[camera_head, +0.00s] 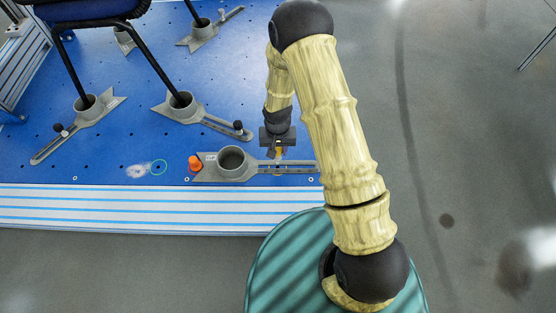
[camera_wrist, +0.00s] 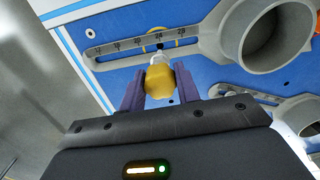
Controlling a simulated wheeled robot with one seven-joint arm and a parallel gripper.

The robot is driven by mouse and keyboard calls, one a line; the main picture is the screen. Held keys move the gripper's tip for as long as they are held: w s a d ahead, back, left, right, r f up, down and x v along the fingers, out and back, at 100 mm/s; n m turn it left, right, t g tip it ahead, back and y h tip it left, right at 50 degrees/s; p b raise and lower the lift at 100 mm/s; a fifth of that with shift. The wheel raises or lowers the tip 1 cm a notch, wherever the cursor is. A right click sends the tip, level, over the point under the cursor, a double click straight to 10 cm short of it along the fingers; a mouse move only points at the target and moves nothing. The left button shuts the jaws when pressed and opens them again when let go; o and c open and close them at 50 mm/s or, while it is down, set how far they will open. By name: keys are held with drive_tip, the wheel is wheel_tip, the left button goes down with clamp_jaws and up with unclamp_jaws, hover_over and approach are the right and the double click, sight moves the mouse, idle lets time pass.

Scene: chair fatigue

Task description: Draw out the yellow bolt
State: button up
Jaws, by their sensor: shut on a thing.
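The yellow bolt (camera_wrist: 159,80) has a rounded yellow head and a short pale shank pointing at the slotted bar (camera_wrist: 128,45) of a grey bracket. My gripper (camera_wrist: 160,86) is shut on its head, one purple finger on each side. In the head view my gripper (camera_head: 279,148) points down over the slotted arm of the front bracket (camera_head: 207,173), right of its round cup. A little yellow of the bolt shows between the fingers there. I cannot tell whether the shank's tip is in the slot or just clear of it.
An orange knob (camera_head: 195,163) stands at the bracket's left end. Other grey brackets (camera_head: 183,108) hold the chair's black legs behind. The plate's striped front edge (camera_head: 120,207) is near.

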drive_tip(key=shift+r+p, duration=1.2)
drive_tip(key=shift+r, duration=0.25)
